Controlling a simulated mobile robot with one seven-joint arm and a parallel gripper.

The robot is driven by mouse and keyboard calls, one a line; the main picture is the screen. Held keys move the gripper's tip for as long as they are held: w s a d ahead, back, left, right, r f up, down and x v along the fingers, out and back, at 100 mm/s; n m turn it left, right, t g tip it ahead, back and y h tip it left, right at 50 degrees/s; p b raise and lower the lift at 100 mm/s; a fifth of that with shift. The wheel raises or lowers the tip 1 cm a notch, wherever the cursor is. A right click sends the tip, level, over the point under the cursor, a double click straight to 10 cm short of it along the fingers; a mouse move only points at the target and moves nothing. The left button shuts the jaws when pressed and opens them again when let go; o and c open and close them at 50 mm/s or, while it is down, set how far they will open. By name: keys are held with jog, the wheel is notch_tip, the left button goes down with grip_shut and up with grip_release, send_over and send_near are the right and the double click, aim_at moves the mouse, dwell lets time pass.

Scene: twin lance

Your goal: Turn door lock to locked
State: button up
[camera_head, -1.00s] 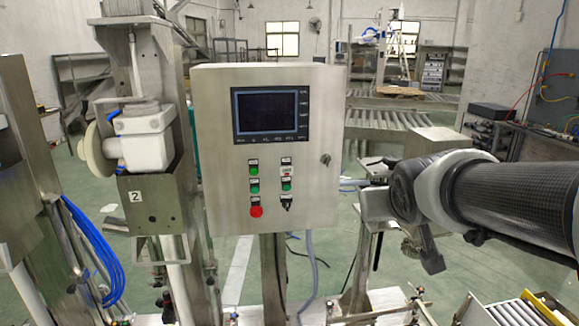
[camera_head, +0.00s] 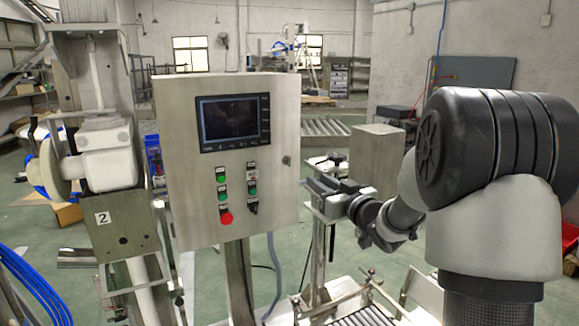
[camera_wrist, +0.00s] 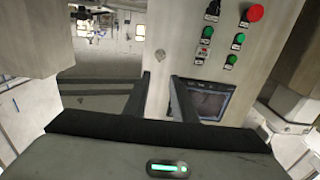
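The door lock (camera_head: 287,160) is a small dark round fitting on the right edge of the grey control cabinet's door (camera_head: 180,195). Its turned position is too small to read. In the wrist view, where the cabinet appears upside down, the lock (camera_wrist: 160,56) shows just beyond the fingertips. My gripper (camera_head: 306,182) is beside the cabinet's right side, a little below the lock in the head view. In the wrist view its two dark fingers (camera_wrist: 160,76) stand apart with nothing between them. I see no contact with the lock.
The cabinet door carries a screen (camera_head: 233,122), several green buttons, a red button (camera_head: 226,217) and a black selector switch (camera_head: 252,207). A grey box (camera_head: 377,158) stands behind my gripper. A white machine unit (camera_head: 105,155) is to the left. A roller conveyor (camera_head: 365,317) lies below.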

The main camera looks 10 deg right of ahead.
aim_at(285, 159)
jog(key=p+x, duration=0.3)
jog(key=x, duration=1.4)
jog(key=shift+w, duration=0.2)
grip_shut()
